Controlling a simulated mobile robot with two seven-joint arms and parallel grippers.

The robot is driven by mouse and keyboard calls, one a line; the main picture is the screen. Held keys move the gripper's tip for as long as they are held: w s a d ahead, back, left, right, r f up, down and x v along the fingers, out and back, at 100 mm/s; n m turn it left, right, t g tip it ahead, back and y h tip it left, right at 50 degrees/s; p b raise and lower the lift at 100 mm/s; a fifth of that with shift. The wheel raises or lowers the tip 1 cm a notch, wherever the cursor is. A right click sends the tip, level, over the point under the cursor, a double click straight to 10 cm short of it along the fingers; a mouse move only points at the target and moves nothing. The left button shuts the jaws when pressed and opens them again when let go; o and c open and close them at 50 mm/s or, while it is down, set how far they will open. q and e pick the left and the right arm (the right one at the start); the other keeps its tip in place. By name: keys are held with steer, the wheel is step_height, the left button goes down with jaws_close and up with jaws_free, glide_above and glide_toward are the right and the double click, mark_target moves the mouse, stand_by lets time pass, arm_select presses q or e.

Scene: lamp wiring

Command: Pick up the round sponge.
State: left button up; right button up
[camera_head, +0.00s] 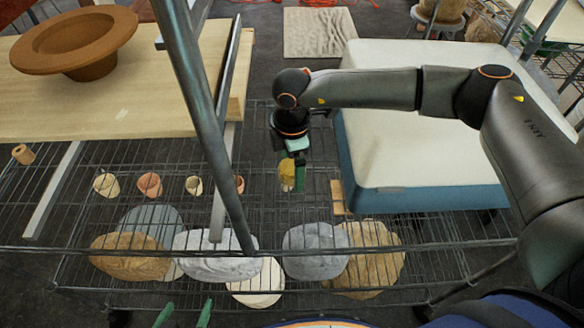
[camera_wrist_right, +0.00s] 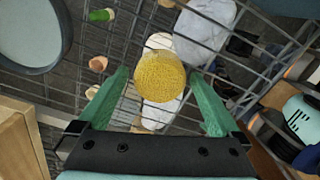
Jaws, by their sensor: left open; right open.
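The round sponge (camera_head: 287,170) is a yellow cylinder, seen in the head view at the right gripper's fingers, above the wire rack. In the right wrist view the sponge (camera_wrist_right: 160,77) sits centred between the two green fingertips, with a small gap on each side. My right gripper (camera_head: 297,172) points down and is open; it also shows in the right wrist view (camera_wrist_right: 159,80). The sponge's underside is hidden. My left gripper (camera_head: 185,314) shows only its two green fingertips at the bottom edge of the head view, apart and empty.
A wire rack (camera_head: 400,235) carries several stones and small pots below. A metal post (camera_head: 205,110) stands left of my right gripper. A white-topped block (camera_head: 425,150) with blue sides lies right. A brown bowl (camera_head: 75,45) sits on a wooden table (camera_head: 110,115) at left.

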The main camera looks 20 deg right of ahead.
steer(key=shift+f, duration=0.45)
steer(key=c, duration=1.2)
